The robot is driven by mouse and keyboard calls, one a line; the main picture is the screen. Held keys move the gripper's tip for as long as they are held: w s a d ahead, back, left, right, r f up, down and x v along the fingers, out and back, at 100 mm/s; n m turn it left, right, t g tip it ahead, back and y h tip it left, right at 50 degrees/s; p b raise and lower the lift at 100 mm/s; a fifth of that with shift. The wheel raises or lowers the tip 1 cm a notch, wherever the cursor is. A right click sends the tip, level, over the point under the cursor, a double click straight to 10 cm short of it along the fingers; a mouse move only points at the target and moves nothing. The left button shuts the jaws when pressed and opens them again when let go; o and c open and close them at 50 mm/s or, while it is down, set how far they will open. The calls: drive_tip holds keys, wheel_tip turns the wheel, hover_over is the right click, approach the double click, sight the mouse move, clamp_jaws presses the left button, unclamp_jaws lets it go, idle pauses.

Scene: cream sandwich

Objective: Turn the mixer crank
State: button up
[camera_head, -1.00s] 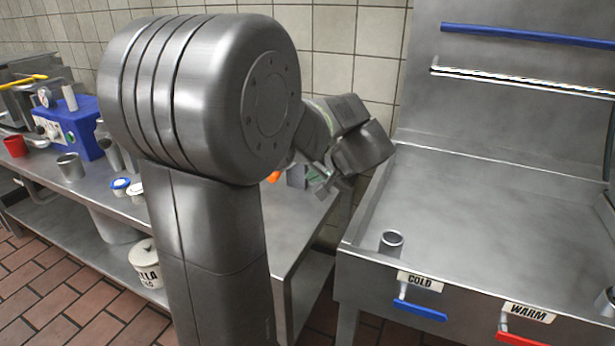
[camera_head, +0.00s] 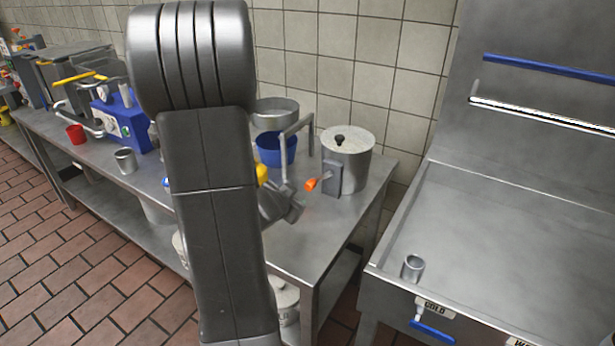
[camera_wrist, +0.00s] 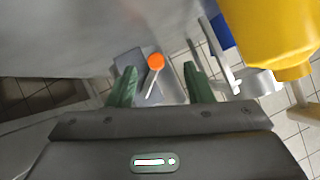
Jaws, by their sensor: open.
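The mixer (camera_head: 350,165) is a silver drum with a black-knobbed lid near the right end of the steel counter. Its crank ends in an orange knob (camera_head: 311,184) on the side toward me. In the wrist view the orange knob (camera_wrist: 155,61) shows ahead, between the two green fingers. My gripper (camera_head: 297,210) is just left of and below the knob in the head view, partly hidden by my arm. In the wrist view my gripper (camera_wrist: 160,76) is open and empty. I cannot tell how much gap remains in depth to the knob.
A blue container (camera_head: 276,150) stands left of the mixer, beside a grey pipe frame (camera_head: 285,160). A yellow object (camera_wrist: 265,35) is close on the right of the wrist view. A steel sink unit (camera_head: 500,240) stands to the right. The counter front is clear.

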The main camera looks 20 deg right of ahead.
sight(308, 186)
drive_tip(key=s+a+r+h+p, duration=0.2)
drive_tip(key=s, duration=0.1)
drive_tip(key=x, duration=0.4)
drive_tip(key=b+x, duration=0.1)
drive_tip(key=x, duration=0.4)
drive_tip(key=b+x, duration=0.1)
drive_tip(key=x, duration=0.3)
drive_tip(key=shift+w+d+r, duration=0.2)
drive_tip(key=shift+d+r, duration=0.1)
drive_tip(key=shift+c, duration=0.2)
clamp_jaws()
